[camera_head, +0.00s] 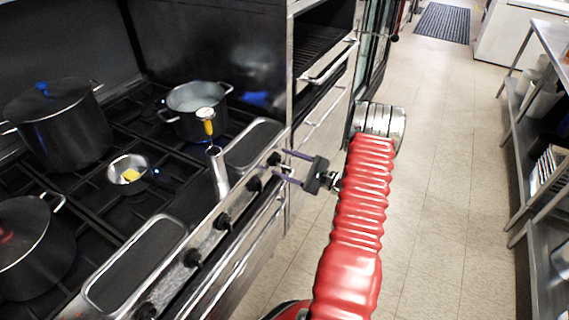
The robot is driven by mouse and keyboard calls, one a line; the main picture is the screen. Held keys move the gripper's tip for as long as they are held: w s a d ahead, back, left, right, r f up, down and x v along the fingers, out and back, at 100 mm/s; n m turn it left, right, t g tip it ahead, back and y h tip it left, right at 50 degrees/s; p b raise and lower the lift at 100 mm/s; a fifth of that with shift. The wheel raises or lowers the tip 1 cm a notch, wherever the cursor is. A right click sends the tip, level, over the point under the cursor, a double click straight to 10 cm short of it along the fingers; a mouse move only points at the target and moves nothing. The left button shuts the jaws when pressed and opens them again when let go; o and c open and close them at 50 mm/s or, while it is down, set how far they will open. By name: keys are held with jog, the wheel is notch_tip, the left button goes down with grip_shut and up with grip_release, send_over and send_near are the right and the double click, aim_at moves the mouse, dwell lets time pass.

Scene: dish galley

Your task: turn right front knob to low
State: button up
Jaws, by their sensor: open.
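The stove's black knobs sit in a row on the steel front panel (208,235). The farthest knob (274,160) is at the right end, close to my gripper, and another knob (254,184) is just nearer. My gripper (281,163) is open, with its two thin fingers pointing left at the far end of the panel. The fingertips are at or very near the farthest knob; I cannot tell whether they touch it. Knob markings are too small to read.
A small pan (118,177) with yellow food, a steel pot (186,128) and large dark pots (60,125) stand on the burners. An oven tower (313,95) stands beyond. The floor (440,150) at right is clear.

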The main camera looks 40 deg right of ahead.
jog(key=v, duration=1.3)
jog(key=shift+s, duration=0.15)
jog(key=s+a+f+g+y, duration=0.2)
jog(key=s+a+f+g, duration=0.15)
jog(key=a+f, duration=0.2)
jog(key=s+a+r+n+g+y, duration=0.1)
jog(key=s+a+r+n+g, duration=0.1)
jog(key=a+r+n+g, duration=0.3)
jog(key=s+a+r+n+g, duration=0.1)
jog(key=a+n+g, duration=0.1)
jog(key=a+g, duration=0.35)
jog(key=s+a+r+n+t+h, duration=0.1)
jog(key=a+r+n+h, duration=0.3)
jog(key=a+r+n, duration=0.5)
jog(key=s+a+r+n+t+h, duration=0.1)
jog(key=s+a+r+n+h, duration=0.3)
jog(key=a+r+n, duration=0.5)
jog(key=a+r+h, duration=0.1)
jog(key=a+r, duration=0.6)
jog(key=r, duration=0.1)
jog(key=shift+a+r+t, duration=0.15)
jog(key=shift+a+t, duration=0.15)
